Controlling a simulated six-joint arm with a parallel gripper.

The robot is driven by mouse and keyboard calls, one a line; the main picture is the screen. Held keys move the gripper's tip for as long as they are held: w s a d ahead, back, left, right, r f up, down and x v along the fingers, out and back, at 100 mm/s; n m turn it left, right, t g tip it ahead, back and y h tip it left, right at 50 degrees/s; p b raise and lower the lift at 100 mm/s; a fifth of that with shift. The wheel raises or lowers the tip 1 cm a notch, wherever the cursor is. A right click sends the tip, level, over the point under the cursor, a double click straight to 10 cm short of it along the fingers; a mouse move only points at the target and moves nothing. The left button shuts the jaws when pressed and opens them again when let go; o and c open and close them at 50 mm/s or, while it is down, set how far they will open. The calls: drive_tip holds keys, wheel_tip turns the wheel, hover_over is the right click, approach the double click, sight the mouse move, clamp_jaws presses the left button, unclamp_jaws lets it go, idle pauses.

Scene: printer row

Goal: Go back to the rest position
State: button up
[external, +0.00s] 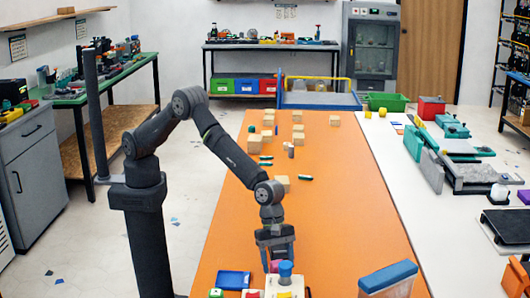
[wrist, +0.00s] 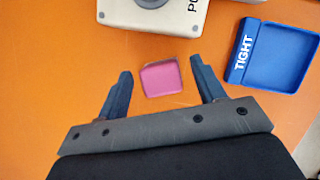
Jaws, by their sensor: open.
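My gripper (external: 275,255) points down over the near part of the orange table in the external view. In the wrist view, my gripper (wrist: 160,68) is open, with its two dark fingers spread wide. A small pink block (wrist: 160,79) shows between the fingers, with a gap on each side. The pink block also shows below the fingers in the external view (external: 274,267). I cannot tell how high the fingertips are above the table.
A blue tray marked TIGHT (wrist: 280,55) and a beige box (wrist: 172,14) lie near the gripper. A blue-lidded container (external: 388,278) stands at the right. Several wooden blocks (external: 254,144) and small green items lie farther back on the orange table (external: 350,200).

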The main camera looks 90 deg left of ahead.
wheel_tip(320, 180, up, 2)
drive_tip(key=shift+r, duration=0.25)
drive_tip(key=s+d+r, duration=0.3)
drive_tip(key=s+r, duration=0.4)
drive_tip(key=s, duration=0.5)
drive_tip(key=s+a+m+g, duration=0.2)
drive_tip(key=s+a+m, duration=0.3)
drive_tip(key=s+a, duration=0.9)
drive_tip(key=shift+w+a+f, duration=0.1)
drive_tip(key=shift+w+f, duration=1.25)
drive_tip(key=shift+w, duration=0.2)
drive_tip(key=shift+w+a+f, duration=0.1)
drive_tip(key=shift+w+f, duration=1.25)
drive_tip(key=shift+w, duration=0.15)
drive_tip(key=shift+o, duration=0.3)
